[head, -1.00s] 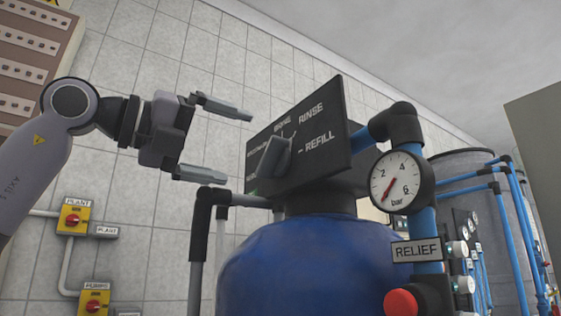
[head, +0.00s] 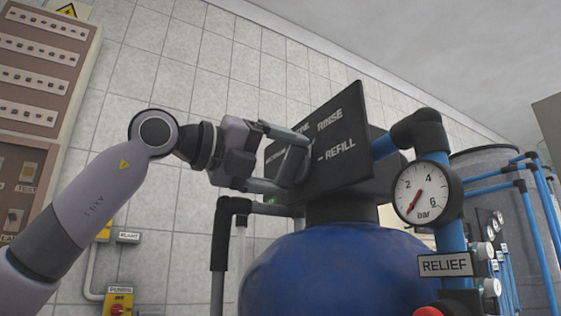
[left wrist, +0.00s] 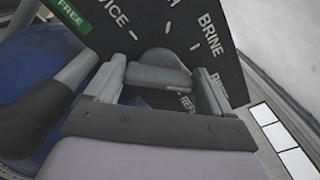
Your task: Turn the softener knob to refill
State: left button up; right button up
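The softener's dark control panel (head: 345,125) stands above the blue tank and reads RINSE and REFILL at its right side. Its grey bar-shaped knob (head: 296,160) is partly hidden by my left gripper (head: 292,165), whose fingers lie above and below it, close to the panel face. In the left wrist view the knob (left wrist: 160,78) shows between the two spread fingers of the left gripper (left wrist: 160,82). Whether either finger touches it I cannot tell. The knob's exact pointing is unclear. My right gripper is not in view.
The blue tank (head: 335,268) is below the panel. A pressure gauge (head: 427,191), blue pipes and a RELIEF label (head: 445,265) stand to the right. A dark pipe elbow (head: 228,208) is just below the left gripper. A tiled wall is behind.

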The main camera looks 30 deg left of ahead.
pick_arm(q)
jog(key=c, duration=0.4)
jog(key=m+p, duration=0.1)
jog(key=m, duration=0.3)
jog(key=shift+m, duration=0.3)
jog(key=shift+s+d+m+p, duration=0.1)
jog(key=shift+m+p, duration=0.65)
jog(key=shift+m, duration=1.35)
jog(key=shift+m, duration=0.3)
